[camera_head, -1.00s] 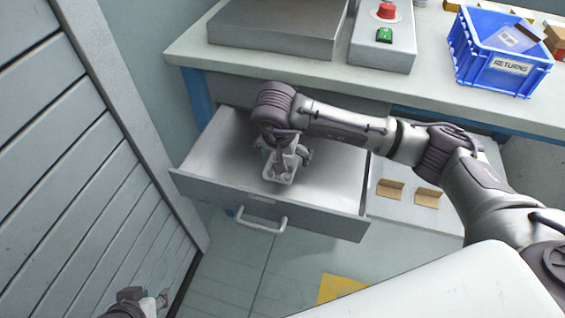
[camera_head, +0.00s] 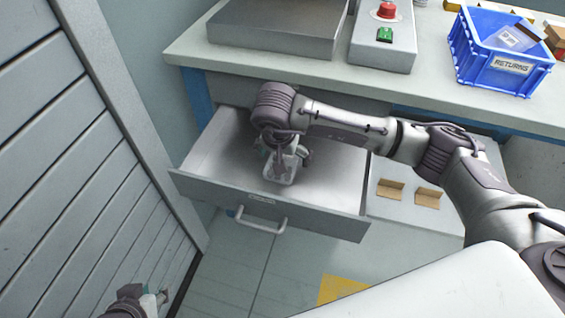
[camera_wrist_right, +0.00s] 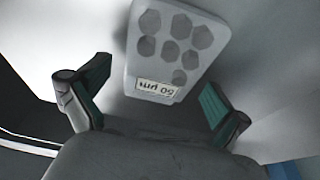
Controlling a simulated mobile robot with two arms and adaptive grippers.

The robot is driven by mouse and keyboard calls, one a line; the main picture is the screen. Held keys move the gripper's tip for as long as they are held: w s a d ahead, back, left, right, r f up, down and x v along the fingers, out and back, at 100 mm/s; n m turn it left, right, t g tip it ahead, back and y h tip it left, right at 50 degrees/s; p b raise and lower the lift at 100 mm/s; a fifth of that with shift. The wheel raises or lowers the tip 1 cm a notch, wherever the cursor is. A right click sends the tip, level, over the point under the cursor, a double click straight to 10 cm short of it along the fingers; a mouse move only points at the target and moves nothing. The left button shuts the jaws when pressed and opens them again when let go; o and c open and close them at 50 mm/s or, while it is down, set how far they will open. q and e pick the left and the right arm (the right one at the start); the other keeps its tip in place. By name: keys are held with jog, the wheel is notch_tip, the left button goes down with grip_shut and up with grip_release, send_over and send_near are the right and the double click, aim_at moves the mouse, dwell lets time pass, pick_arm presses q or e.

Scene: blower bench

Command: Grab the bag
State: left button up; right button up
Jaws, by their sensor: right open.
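A pale flat packet, which I take for the bag (camera_wrist_right: 158,68), lies in the open drawer (camera_head: 330,185). It has several grey rounded spots and a label reading "50 µm". In the head view only a small pale part of the bag (camera_head: 282,178) shows under my right gripper (camera_head: 284,160). My right gripper points down into the drawer. In the right wrist view my right gripper (camera_wrist_right: 157,78) is open, one finger on each side of the bag, with gaps between. My left gripper (camera_head: 156,302) is at the lower left edge, partly cut off; its jaws are unclear.
The drawer's front panel and handle (camera_head: 262,220) face me, with side walls around my right gripper. The bench top (camera_head: 430,92) above holds a control box (camera_head: 384,52) and a blue returns bin (camera_head: 503,60). A grey slatted panel (camera_head: 75,150) stands left.

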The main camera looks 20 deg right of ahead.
jog(key=shift+c, duration=0.2)
jog(key=c, duration=1.2)
jog(key=shift+o, duration=0.2)
